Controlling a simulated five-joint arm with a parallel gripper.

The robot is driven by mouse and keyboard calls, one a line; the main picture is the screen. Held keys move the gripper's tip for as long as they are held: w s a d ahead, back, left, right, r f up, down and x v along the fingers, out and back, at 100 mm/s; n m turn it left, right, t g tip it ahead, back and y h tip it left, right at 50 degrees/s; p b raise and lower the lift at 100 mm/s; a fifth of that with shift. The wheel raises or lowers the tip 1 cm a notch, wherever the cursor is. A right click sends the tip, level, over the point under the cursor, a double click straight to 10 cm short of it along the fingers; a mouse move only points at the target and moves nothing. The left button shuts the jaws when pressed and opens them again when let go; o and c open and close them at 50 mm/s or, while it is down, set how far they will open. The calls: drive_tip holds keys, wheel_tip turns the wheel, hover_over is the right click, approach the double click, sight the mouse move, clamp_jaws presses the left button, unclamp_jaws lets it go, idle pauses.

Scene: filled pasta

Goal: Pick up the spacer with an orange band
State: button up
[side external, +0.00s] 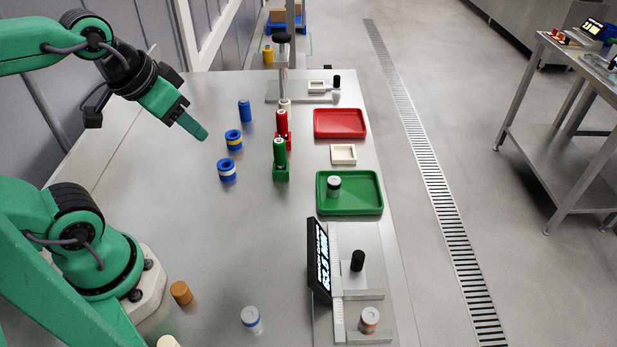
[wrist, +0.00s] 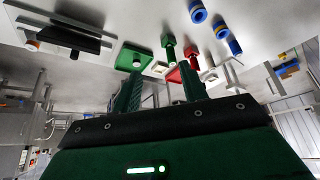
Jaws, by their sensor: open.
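Blue ring-shaped spacers stand on the steel table. The middle spacer (side external: 233,140) has a yellow-orange band around it, and its top hole faces up. A nearer blue spacer (side external: 227,170) has a pale band. In the wrist view, a blue spacer (wrist: 221,30) and another (wrist: 198,13) show at the upper right; their band colours are hard to tell apart there. My gripper (side external: 198,130) is above the table, left of the banded spacer and apart from it. In the wrist view my gripper (wrist: 160,92) is open, with nothing between its fingers.
A blue cylinder (side external: 244,110) stands behind the spacers. Green (side external: 280,172) and red (side external: 282,142) holders with upright parts stand to their right. Red (side external: 340,136) and green (side external: 322,206) trays lie further right. A display gauge (side external: 318,262) stands in front. The table's left middle is clear.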

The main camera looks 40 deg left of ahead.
idle(0.3)
drive_tip(key=shift+o, duration=1.1)
